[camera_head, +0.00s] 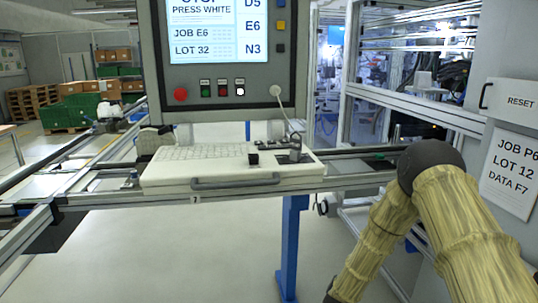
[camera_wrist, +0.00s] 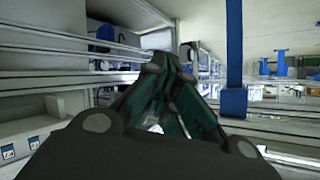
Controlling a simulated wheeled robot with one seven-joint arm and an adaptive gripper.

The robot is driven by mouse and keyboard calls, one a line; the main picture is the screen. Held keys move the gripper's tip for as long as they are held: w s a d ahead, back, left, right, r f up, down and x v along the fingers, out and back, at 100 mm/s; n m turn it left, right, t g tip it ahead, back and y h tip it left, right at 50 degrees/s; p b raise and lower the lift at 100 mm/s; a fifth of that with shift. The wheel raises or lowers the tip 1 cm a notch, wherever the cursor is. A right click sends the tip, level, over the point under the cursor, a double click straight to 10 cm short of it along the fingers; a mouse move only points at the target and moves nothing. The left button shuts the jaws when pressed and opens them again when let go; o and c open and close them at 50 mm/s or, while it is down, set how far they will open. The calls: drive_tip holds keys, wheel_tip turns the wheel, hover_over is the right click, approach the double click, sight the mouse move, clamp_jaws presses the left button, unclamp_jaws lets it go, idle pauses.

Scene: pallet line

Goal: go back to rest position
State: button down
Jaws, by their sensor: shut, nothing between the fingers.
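My gripper (camera_wrist: 165,85) shows in the wrist view, its dark fingers with green inner pads brought together at the tips and nothing held between them. In the head view my arm, with tan ribbed links and a dark joint, stands at the lower right; the gripper itself is hidden or out of frame there. In the wrist view the gripper points out over the frames and floor, clear of any object that I can make out.
A control panel (camera_head: 228,102) with a screen and several buttons stands above a white keyboard tray (camera_head: 160,181). A blue post (camera_head: 291,250) stands below it and also shows in the wrist view (camera_wrist: 234,60). Metal rails (camera_head: 20,241) run left. A RESET cabinet (camera_head: 509,125) stands right. The floor in front is clear.

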drive_tip(key=s+a+f+n+g+y, duration=0.1)
drive_tip(key=s+f+n+g, duration=0.1)
drive_tip(key=s+f, duration=0.5)
drive_tip(key=s+a+f+n+g+y, duration=0.1)
drive_tip(key=s+a+f+g, duration=0.1)
drive_tip(key=s, duration=0.8)
drive_tip(key=s+a+f+n+g+y, duration=0.1)
drive_tip(key=s+f+n+y, duration=0.1)
drive_tip(key=s+f, duration=0.5)
drive_tip(key=s+r+n+g, duration=0.1)
drive_tip(key=s+g, duration=0.5)
drive_tip(key=s, duration=2.4)
drive_tip(key=shift+s+r+n+g+y, duration=0.2)
drive_tip(key=shift+n+g+y, duration=0.15)
drive_tip(key=shift+n, duration=0.55)
